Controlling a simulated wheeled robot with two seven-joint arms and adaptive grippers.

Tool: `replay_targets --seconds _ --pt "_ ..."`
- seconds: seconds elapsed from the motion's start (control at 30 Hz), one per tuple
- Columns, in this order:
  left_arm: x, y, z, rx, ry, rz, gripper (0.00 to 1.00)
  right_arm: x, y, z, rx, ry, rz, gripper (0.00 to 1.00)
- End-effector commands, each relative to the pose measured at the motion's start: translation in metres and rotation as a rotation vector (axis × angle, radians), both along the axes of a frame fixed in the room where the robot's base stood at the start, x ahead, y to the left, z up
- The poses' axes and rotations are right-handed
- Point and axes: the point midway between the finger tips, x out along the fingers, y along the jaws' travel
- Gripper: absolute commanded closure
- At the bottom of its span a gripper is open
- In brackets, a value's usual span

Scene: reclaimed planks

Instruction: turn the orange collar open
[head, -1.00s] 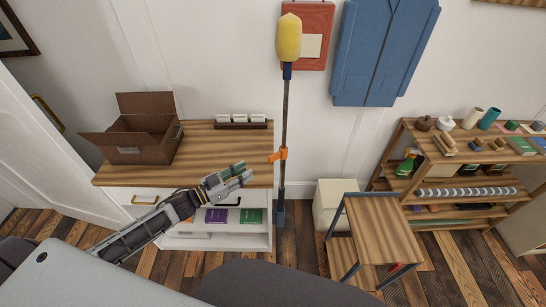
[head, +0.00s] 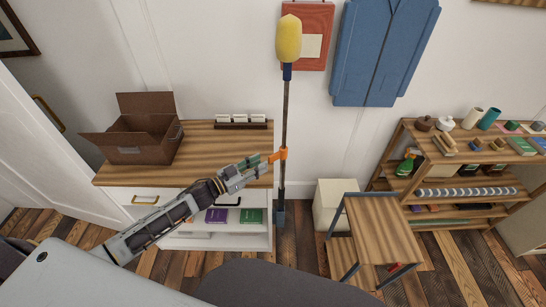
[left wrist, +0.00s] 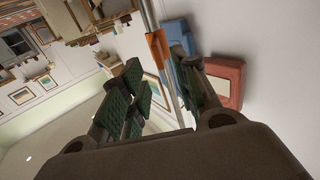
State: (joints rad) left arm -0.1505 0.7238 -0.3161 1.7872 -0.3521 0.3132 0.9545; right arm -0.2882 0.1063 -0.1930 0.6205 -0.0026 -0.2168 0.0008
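The orange collar (head: 283,154) sits partway up a dark upright pole (head: 285,110) with a yellow fluffy head (head: 288,38). My left gripper (head: 264,162) reaches in from the left, with its fingertips right beside the collar. In the left wrist view my left gripper (left wrist: 160,90) is open, its green-padded fingers spread. The collar (left wrist: 157,47) and pole appear in the gap between them, closer to the right finger. I cannot tell whether either finger touches the collar. My right gripper is in neither view.
A wooden-topped cabinet (head: 225,146) stands behind my left arm, with an open brown box (head: 137,146) and a rack of white cards (head: 241,121). A small table (head: 378,228), a cream bin (head: 331,203) and a filled shelf (head: 460,170) stand to the right.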

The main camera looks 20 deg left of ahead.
Motion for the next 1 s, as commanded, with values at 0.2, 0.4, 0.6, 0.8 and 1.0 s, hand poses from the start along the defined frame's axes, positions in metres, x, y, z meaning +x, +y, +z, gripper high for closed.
replay_targets --seconds 0.2,0.4,0.6,0.8,1.0 --pt "0.013 -0.010 0.001 0.000 -0.003 -0.001 0.70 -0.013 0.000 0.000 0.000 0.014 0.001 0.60" --pt "0.025 -0.018 0.001 -0.001 -0.002 0.000 0.70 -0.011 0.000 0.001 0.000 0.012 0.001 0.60" --pt "0.037 -0.027 0.001 0.001 -0.002 0.000 0.70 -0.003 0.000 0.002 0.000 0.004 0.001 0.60" --pt "0.048 -0.036 0.000 -0.001 -0.001 0.000 0.70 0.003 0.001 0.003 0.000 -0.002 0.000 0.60" --pt "0.054 -0.041 0.001 0.000 -0.001 -0.001 0.70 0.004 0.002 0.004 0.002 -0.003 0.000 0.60"
